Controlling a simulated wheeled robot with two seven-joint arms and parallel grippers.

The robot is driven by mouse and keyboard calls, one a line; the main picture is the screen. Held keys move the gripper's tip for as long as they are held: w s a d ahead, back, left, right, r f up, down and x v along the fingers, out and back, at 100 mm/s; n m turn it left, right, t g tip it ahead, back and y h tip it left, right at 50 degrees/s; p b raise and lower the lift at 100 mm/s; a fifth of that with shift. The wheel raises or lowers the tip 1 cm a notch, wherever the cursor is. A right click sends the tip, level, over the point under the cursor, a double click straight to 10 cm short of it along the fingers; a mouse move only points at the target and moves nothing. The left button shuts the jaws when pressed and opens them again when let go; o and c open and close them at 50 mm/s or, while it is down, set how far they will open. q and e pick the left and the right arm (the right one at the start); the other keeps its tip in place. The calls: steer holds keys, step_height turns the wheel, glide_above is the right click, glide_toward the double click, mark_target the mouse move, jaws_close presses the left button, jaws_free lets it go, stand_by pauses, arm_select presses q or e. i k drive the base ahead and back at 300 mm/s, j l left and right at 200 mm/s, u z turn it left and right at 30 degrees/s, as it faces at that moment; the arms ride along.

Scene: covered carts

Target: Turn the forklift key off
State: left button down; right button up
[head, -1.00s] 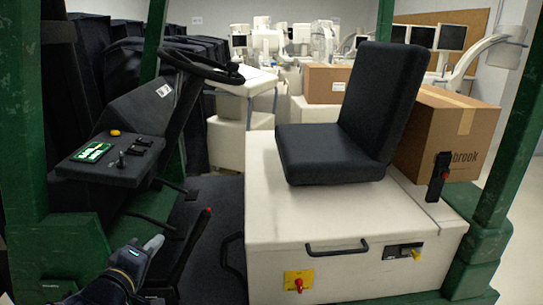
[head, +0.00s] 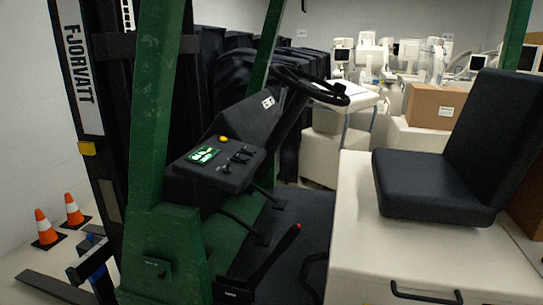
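The forklift's dark control panel (head: 180,171) is left of centre, below the steering wheel (head: 318,92). It carries a lit green display (head: 203,155), a yellow knob (head: 223,139) and several small dark controls (head: 240,157). A small dark upright piece (head: 226,167) on the panel may be the key; it is too small to tell, or to read its position. A dark and blue part low at left looks like my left gripper (head: 80,268). My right gripper is out of view.
Green posts (head: 155,110) frame the forklift. A black seat (head: 430,190) sits on the cream body (head: 400,258) at right. A lever with a red tip (head: 297,227) rises from the floor area. Two orange cones (head: 44,226) stand at left near the forks (head: 55,288).

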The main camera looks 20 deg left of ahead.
mark_target(226, 171)
steer(key=u, duration=1.2)
